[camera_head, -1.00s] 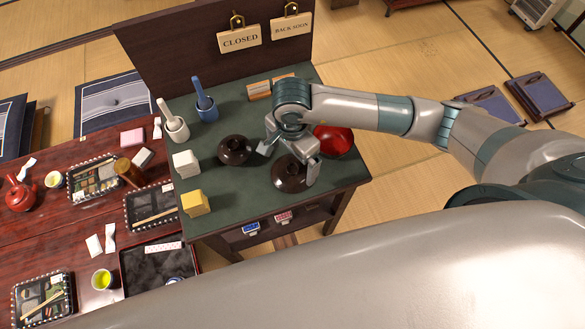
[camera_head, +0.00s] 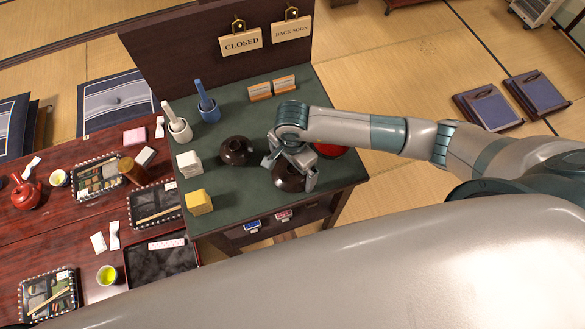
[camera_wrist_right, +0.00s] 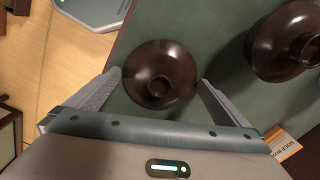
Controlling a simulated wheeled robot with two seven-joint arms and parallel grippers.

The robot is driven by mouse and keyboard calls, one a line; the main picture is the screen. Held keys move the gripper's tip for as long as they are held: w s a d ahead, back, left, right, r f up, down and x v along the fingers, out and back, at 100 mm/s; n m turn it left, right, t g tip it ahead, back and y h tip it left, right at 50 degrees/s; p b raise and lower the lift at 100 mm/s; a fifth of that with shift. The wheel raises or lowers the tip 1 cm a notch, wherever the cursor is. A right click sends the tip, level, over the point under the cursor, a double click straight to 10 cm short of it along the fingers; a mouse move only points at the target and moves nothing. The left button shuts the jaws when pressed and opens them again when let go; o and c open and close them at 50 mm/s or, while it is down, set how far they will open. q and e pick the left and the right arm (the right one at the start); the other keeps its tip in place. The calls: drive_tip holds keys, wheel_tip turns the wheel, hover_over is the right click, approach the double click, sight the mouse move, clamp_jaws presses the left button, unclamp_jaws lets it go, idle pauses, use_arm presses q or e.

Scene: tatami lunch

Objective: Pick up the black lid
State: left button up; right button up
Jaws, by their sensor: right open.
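A round, dark brown-black lid (camera_head: 286,181) with a ring knob lies on the green top of the stand, near its front right; my right gripper partly hides it in the head view. My right gripper (camera_head: 289,175) is open above the lid, one finger on each side. In the right wrist view the lid (camera_wrist_right: 160,75) sits between the open fingertips (camera_wrist_right: 159,79), with gaps on both sides. I cannot tell how high the fingertips are. A second dark round piece (camera_head: 237,151) with a ring on top stands to the left. My left gripper is not in view.
A red bowl (camera_head: 330,151) sits behind my gripper, partly hidden. The green surface (camera_head: 230,100) between is free.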

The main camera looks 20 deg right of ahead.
sight(292, 168)
idle(0.4)
drive_tip(key=c, duration=0.7)
drive_tip(key=shift+c, duration=0.2)
drive_tip(key=shift+r, duration=0.1)
drive_tip(key=shift+w+r+b, duration=0.1)
drive_tip(key=shift+r+b, duration=0.25)
drive_tip(key=shift+r, duration=0.2)
wheel_tip(292, 168, up, 8)
drive_tip(key=b, duration=0.2)
drive_tip(key=shift+f+b, duration=0.25)
drive_tip(key=shift+b, duration=0.1)
drive_tip(key=shift+r, duration=0.6)
